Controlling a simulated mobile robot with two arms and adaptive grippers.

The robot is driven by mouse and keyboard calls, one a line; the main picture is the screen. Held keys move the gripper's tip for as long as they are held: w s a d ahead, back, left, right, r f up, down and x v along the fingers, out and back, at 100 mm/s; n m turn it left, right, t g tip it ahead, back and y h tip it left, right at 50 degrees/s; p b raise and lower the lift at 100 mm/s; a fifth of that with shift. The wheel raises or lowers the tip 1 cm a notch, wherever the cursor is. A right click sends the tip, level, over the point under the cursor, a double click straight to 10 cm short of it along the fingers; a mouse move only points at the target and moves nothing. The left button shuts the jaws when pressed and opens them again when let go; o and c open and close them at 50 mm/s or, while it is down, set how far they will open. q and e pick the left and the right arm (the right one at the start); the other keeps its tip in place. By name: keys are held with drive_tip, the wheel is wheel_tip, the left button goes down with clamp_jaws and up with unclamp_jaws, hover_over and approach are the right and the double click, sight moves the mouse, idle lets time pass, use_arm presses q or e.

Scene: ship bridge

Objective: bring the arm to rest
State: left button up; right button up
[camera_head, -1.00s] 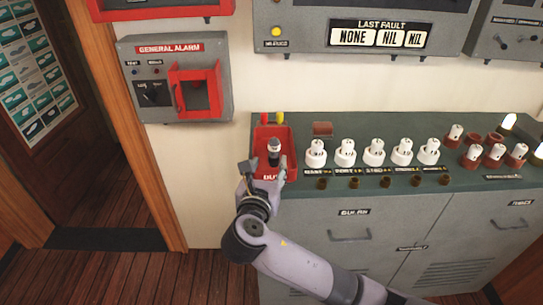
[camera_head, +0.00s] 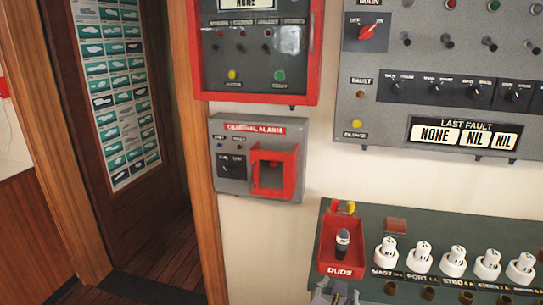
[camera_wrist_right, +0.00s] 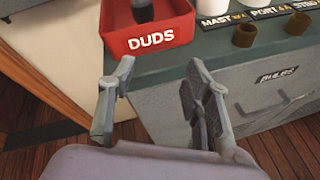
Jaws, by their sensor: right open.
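My right gripper (camera_wrist_right: 160,88) is open and empty in the right wrist view, its fingers apart just in front of the red DUDS tray (camera_wrist_right: 175,38). In the head view only a small part of my right gripper (camera_head: 328,296) shows at the bottom edge, below the DUDS tray (camera_head: 341,271). A dark cylindrical piece with a pale top (camera_head: 342,242) stands in the tray, clear of the fingers. My left gripper is in neither view.
The green-topped cabinet (camera_head: 450,225) carries a row of white fuse holders (camera_head: 421,255) right of the tray. The general alarm box (camera_head: 258,158) is on the wall above left. A fault panel (camera_head: 450,80) hangs at upper right. A wooden door frame (camera_head: 195,150) stands at left.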

drive_tip(key=s+d+f+m+g+y, duration=0.2)
drive_tip(key=s+f+m+g, duration=0.1)
drive_tip(key=s+f+m, duration=0.45)
drive_tip(key=s+d+f+m+g+y, duration=0.1)
drive_tip(key=s+f+m+g+y, duration=0.2)
drive_tip(key=s+m, duration=0.65)
drive_tip(key=s+d+f+m+g+y, duration=0.1)
drive_tip(key=s+d+f+m+g, duration=0.15)
drive_tip(key=s+f+m, duration=0.55)
wheel_tip(320, 180, down, 24)
drive_tip(key=s+r+g, duration=0.1)
drive_tip(key=s+g, duration=0.1)
drive_tip(key=s+d+f, duration=0.2)
drive_tip(key=s+f, duration=1.5)
drive_tip(key=shift+s+f+n+g, duration=0.15)
drive_tip(key=shift+f+n+g, duration=0.05)
drive_tip(key=shift+n+g, duration=0.25)
